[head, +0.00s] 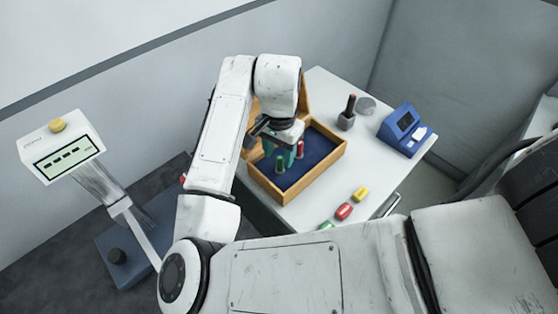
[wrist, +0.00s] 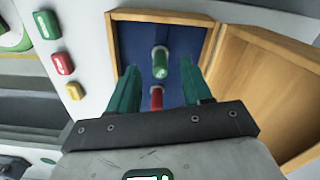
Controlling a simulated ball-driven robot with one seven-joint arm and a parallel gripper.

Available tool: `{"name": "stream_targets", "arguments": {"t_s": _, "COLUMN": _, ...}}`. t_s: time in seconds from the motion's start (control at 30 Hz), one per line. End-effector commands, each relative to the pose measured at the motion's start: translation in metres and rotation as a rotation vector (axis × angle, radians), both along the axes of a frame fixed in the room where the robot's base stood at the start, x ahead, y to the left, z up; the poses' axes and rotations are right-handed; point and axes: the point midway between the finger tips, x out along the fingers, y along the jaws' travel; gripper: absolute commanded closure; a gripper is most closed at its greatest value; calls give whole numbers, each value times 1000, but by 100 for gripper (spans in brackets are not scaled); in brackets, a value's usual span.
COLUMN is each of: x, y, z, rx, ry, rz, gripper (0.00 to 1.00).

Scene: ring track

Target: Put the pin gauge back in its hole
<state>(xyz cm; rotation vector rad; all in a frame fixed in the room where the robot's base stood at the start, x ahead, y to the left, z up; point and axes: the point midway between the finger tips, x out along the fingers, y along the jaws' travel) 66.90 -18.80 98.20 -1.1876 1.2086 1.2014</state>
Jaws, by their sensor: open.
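An open wooden box (head: 322,178) with a blue lining stands on the white table. A green-handled gauge (head: 281,164) and a red-handled gauge (head: 300,149) stand in it. The wrist view shows the green gauge (wrist: 160,68) with a pale metal end, and the red gauge (wrist: 156,98) nearer to me. My gripper (wrist: 160,72) is open, its teal fingers pointing into the box. In that view the green gauge appears between the fingertips; I cannot tell whether they touch it. My gripper (head: 280,155) partly covers the box in the head view. I see no empty hole.
Green, red (head: 344,211) and yellow (head: 361,193) pieces lie along the table's front edge. The raised box lid (wrist: 262,90) is beside my gripper.

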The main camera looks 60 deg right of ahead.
Motion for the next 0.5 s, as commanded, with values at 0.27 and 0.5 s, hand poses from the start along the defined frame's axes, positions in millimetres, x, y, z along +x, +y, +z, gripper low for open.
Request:
{"name": "stream_targets", "arguments": {"t_s": 0.27, "x": 0, "y": -1, "z": 48, "rx": 0, "ry": -1, "rz": -2, "gripper": 51}}
{"name": "stream_targets", "arguments": {"t_s": 0.5, "x": 0, "y": -1, "z": 62, "rx": 0, "ry": 0, "rz": -2, "gripper": 51}}
